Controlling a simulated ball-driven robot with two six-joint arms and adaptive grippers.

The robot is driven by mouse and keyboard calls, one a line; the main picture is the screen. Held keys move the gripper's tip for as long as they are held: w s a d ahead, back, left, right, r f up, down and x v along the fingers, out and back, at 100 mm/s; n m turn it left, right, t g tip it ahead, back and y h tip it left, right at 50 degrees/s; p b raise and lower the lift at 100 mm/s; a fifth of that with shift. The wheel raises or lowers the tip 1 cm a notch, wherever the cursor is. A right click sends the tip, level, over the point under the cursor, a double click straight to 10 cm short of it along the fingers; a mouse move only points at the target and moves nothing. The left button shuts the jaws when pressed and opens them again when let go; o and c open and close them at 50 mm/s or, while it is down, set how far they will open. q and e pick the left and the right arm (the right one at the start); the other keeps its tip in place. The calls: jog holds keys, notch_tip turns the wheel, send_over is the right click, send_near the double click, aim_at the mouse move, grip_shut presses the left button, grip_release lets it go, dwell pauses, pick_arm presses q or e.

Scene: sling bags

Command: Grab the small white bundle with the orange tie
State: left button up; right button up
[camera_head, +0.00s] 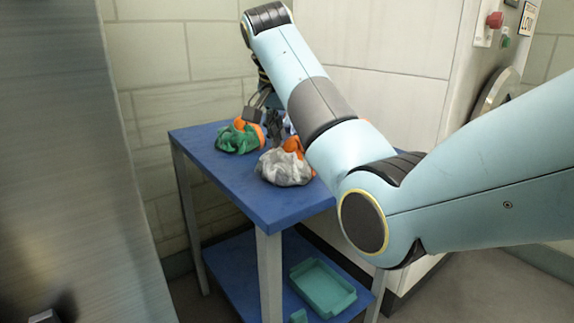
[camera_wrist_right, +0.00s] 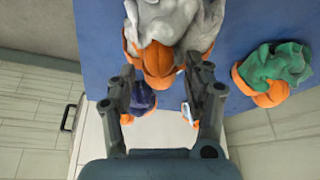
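A grey-white bundle (camera_head: 284,168) with an orange tie (camera_head: 294,146) lies on the blue table near its front edge. In the right wrist view the bundle (camera_wrist_right: 178,20) is at the top, with its orange tie (camera_wrist_right: 155,62) facing my gripper. My right gripper (camera_head: 264,118) is open above the table, behind the bundle. In the wrist view its fingertips (camera_wrist_right: 162,72) are on either side of the orange tie; I cannot tell whether they touch it. A small white and orange piece (camera_wrist_right: 186,112) is partly hidden by a finger. My left gripper is not in view.
A green bundle with orange (camera_head: 238,138) lies left on the table (camera_head: 278,208); it also shows in the wrist view (camera_wrist_right: 275,68). A dark purple bundle (camera_wrist_right: 143,97) is partly hidden by a finger. A teal tray (camera_head: 322,288) is on the lower shelf. Walls stand behind.

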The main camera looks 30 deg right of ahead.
grip_shut()
dwell(0.4)
